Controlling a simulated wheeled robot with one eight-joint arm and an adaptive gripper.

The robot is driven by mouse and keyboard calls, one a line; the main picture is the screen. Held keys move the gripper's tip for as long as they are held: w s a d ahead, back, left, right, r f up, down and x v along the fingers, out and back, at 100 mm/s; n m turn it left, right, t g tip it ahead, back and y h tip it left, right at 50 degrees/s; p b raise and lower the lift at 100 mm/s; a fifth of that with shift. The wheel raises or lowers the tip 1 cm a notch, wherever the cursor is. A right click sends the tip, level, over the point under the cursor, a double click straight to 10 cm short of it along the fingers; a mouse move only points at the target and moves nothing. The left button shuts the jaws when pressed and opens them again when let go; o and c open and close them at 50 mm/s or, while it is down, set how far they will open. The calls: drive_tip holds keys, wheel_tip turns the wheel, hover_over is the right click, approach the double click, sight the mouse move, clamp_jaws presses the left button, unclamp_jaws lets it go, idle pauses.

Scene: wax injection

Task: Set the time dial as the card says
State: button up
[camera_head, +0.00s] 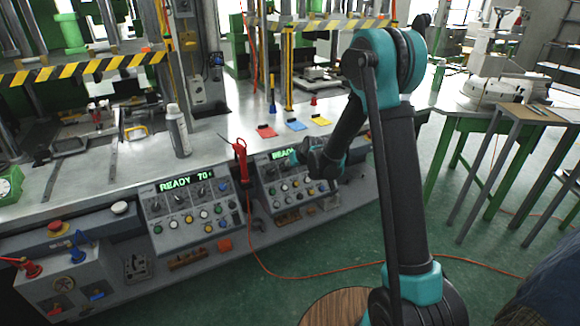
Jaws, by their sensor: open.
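Two sloped grey control panels face me. The left panel (172,236) has a lit display (184,184) reading about "READY 70", dark dials and several coloured buttons. The right panel (281,208) is similar; its display (280,154) reads "READY", with the rest hidden. Dial labels are too small to read, so I cannot tell which is the time dial. Red (265,131), blue (295,125) and yellow (320,121) cards or plates lie on the bench; no writing is legible. My gripper (303,157) is at the upper right panel, partly hiding it; contact is unclear.
A red-handled tool (240,160) stands between the panels, with an orange cable (300,277) trailing across the floor. A spray can (178,132) stands on the metal bench. Striped machine bars (85,68) are behind. A wooden-topped table (538,116) stands right.

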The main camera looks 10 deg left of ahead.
clamp_jaws()
idle(0.3)
drive_tip(key=n, duration=0.4)
drive_tip(key=shift+s+n, duration=0.1)
drive_tip(key=shift+n, duration=0.3)
drive_tip(key=n, duration=0.4)
drive_tip(key=shift+a+t+h, duration=0.1)
drive_tip(key=shift+t+h, duration=0.2)
drive_tip(key=shift+t, duration=0.1)
drive_tip(key=n, duration=0.4)
drive_tip(key=shift+s+f+n, duration=0.1)
drive_tip(key=shift+n, duration=0.2)
drive_tip(key=shift+n+t, duration=0.3)
drive_tip(key=shift+n, duration=1.6)
drive_tip(key=shift+s, duration=0.1)
